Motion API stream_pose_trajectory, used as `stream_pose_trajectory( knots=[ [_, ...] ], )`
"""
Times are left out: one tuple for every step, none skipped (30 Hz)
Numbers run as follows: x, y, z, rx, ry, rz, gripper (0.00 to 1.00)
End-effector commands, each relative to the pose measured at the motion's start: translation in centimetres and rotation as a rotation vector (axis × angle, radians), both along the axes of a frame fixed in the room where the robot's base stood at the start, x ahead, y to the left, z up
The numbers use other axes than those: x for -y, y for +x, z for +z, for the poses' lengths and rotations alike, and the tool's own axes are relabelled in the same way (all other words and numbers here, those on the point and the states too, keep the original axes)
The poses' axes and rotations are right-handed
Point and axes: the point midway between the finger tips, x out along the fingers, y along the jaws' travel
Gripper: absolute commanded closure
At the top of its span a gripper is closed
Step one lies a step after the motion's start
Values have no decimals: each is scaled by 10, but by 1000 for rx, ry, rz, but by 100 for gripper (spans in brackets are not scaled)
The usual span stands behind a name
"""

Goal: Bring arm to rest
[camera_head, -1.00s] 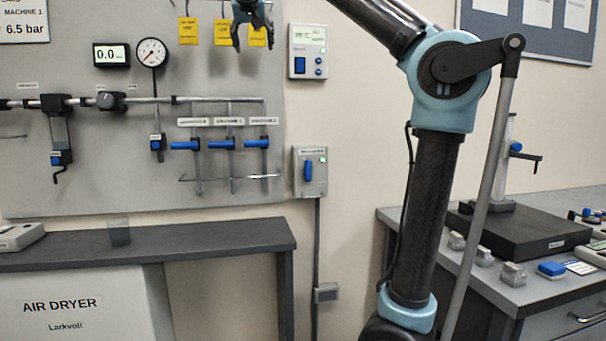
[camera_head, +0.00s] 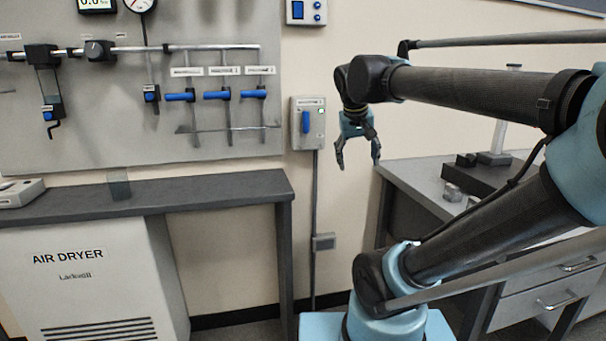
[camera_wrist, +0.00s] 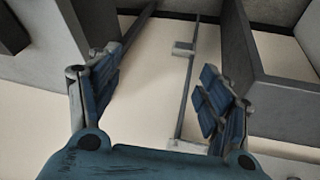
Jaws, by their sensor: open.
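My gripper (camera_head: 357,160) hangs from the end of my arm in the head view, fingers pointing down and apart. It is open and empty, in front of the bare wall between the two benches. The wrist view also shows my gripper (camera_wrist: 160,95) with its two blue-grey fingers spread and nothing between them. Beyond the fingers are the pale wall and a thin grey conduit (camera_wrist: 188,85). My arm is bent, with its upper link running level across the right half of the head view.
A dark shelf (camera_head: 140,202) stands over the white air dryer (camera_head: 85,285) at left. The wall panel (camera_head: 90,155) carries pipes and blue valves (camera_head: 217,95). A switch box (camera_head: 308,122) is left of my gripper. A grey bench with drawers (camera_head: 545,300) stands at right, partly behind my arm.

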Motion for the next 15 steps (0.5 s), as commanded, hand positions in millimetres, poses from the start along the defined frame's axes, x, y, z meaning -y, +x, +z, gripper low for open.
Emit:
stream_pose_trajectory(
  knots=[
    [10,-16,-29,-25,13,-10,28],
    [14,-25,-45,-39,23,-11,28],
    [19,-37,-66,-58,35,-12,28],
    [22,-47,-81,-72,46,-12,28],
    [25,-56,-97,-85,57,-10,28],
    [27,-68,-117,-99,71,-9,28],
    [29,-77,-131,-111,81,-8,28],
    [30,-85,-145,-120,92,-7,28],
    [31,-95,-161,-132,105,-5,28],
    [32,-103,-173,-140,115,-3,28],
    [32,-109,-182,-146,123,0,28],
    [32,-116,-194,-153,134,2,28],
    [32,-121,-202,-157,140,4,28],
    [32,-125,-208,-161,146,6,28],
    [32,-129,-215,-165,153,7,28]
  ],
)
